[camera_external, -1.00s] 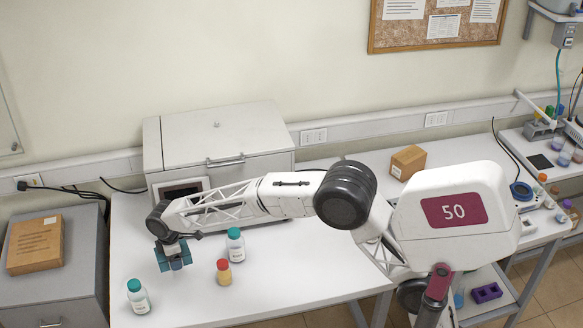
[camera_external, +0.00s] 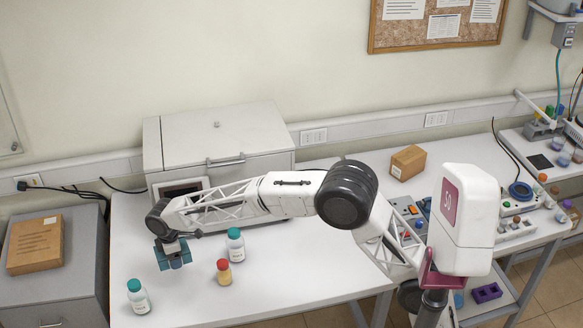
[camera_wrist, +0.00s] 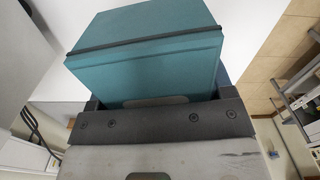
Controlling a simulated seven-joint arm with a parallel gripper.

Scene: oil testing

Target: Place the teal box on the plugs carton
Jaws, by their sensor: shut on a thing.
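My gripper (camera_external: 172,257) is shut on the teal box (camera_external: 181,250), at the left part of the white table. In the wrist view the teal box (camera_wrist: 150,50) fills the space beyond the dark gripper bracket (camera_wrist: 160,124), with a dark line around it. I cannot tell whether the box touches the table. Two brown cartons show: one (camera_external: 35,244) lies on the grey cabinet at the far left, the other (camera_external: 408,162) stands on the table at the back right. Their labels are too small to read, so I cannot tell which is the plugs carton.
Two teal-capped bottles (camera_external: 138,297) (camera_external: 235,245) and a red-capped yellow bottle (camera_external: 224,271) stand near my gripper. A large white machine (camera_external: 218,140) stands behind it. A gap separates the table from the grey cabinet (camera_external: 55,290). The table's front middle is clear.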

